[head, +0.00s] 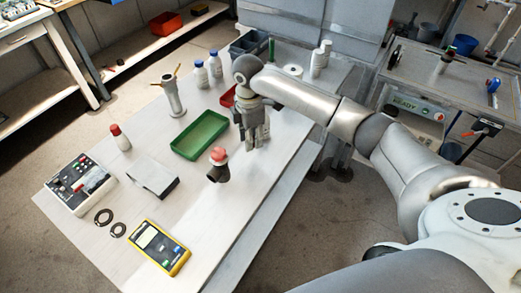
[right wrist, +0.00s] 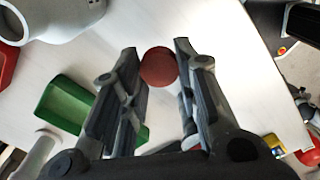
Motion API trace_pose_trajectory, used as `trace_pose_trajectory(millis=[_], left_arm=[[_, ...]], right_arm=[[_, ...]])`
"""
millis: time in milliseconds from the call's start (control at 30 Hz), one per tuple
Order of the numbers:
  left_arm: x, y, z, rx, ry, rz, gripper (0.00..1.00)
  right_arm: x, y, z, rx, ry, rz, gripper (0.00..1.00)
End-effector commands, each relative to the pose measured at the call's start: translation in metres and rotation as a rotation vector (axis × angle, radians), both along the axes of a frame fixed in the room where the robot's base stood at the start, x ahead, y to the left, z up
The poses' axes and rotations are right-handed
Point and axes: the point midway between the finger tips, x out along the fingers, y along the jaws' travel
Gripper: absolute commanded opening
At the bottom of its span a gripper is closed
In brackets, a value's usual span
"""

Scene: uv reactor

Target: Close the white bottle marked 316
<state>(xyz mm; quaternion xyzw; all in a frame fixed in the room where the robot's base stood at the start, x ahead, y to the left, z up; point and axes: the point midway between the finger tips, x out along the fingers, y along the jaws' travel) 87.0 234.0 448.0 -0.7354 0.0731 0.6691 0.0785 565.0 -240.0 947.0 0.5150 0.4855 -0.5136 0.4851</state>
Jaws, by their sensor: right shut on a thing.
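My right gripper (head: 254,142) points down over the white table, right of the green tray. In the right wrist view, its fingertips (right wrist: 159,48) are a little apart, with a dark red round piece (right wrist: 158,67) between them, likely a cap seen from above. In the head view the fingers hide what they hold. Two white bottles with blue caps (head: 200,74) (head: 215,66) stand at the back. A white bottle with a red cap (head: 119,141) stands at the left. Uncapped-looking white containers (head: 319,64) stand at the back right. The mark 316 is not readable. My left gripper is not in view.
A dark fitting with a red top (head: 218,157) stands left of the gripper, by the green tray (head: 177,152). A metal stand (head: 173,100), a grey box (head: 153,180), a control box (head: 80,186) and a yellow meter (head: 160,248) occupy the table. The front right strip is clear.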

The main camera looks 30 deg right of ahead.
Motion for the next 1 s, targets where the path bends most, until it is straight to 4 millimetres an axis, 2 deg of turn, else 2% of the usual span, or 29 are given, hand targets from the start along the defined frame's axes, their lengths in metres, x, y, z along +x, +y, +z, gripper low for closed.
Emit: trace_pose_trajectory(millis=[100, 300, 433, 667, 1000], left_arm=[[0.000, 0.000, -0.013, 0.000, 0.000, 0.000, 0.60], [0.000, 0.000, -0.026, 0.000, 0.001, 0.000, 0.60], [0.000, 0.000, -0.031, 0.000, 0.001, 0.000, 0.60], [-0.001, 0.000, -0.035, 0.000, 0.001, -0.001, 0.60], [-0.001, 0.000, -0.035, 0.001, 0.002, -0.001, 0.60]], right_arm=[[0.015, 0.022, 0.027, 0.003, -0.007, 0.003, 0.22], [0.039, 0.060, 0.044, 0.001, -0.001, 0.002, 0.22], [0.050, 0.076, 0.054, 0.001, -0.002, 0.001, 0.22], [0.060, 0.089, 0.062, 0.000, 0.001, -0.001, 0.22], [0.061, 0.091, 0.064, -0.001, 0.000, -0.001, 0.22]])
